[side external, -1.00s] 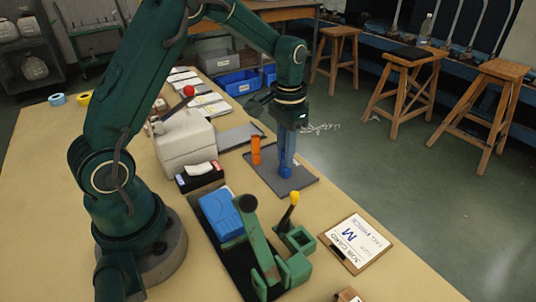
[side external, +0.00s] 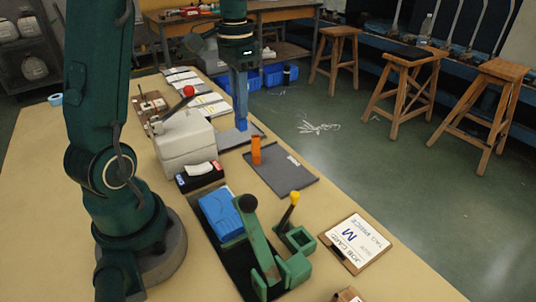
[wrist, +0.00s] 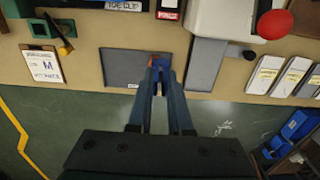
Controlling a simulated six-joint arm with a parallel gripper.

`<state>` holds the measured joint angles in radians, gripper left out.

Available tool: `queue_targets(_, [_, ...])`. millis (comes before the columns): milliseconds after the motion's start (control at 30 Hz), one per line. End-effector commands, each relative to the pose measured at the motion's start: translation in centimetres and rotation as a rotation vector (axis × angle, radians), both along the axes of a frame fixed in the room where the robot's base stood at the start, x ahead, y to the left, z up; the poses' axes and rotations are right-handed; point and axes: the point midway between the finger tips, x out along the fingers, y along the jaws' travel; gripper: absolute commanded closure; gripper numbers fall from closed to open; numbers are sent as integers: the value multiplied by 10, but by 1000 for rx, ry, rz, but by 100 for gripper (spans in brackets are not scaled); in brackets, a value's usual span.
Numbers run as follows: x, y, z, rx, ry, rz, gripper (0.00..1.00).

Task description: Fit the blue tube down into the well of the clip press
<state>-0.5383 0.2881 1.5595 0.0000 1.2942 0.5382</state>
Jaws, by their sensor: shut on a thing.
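The blue tube (side external: 241,124) is held upright between the fingertips of my gripper (side external: 240,112), over or near the smaller grey mat. I cannot tell whether it touches that mat. In the wrist view the blue tube (wrist: 163,72) shows between the fingertips of my gripper (wrist: 160,84), partly hidden by them. The green press (side external: 262,245) that looks like the clip press stands at the front, with a black-knobbed lever. Its square open well (side external: 299,240) is at its right, beside a yellow-tipped handle. My gripper is far behind it.
An orange tube (side external: 256,151) stands on the larger grey mat (side external: 288,174). A white machine (side external: 184,145) with a red knob stands left of the mats. A blue box (side external: 220,213) is beside the press, and a job card (side external: 356,242) lies to its right.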

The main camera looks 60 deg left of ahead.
Motion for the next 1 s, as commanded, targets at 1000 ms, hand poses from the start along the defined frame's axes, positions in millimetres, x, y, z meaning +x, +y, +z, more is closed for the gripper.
queue_targets(1000, [-8, -107, 32, 2, -12, -76, 100])
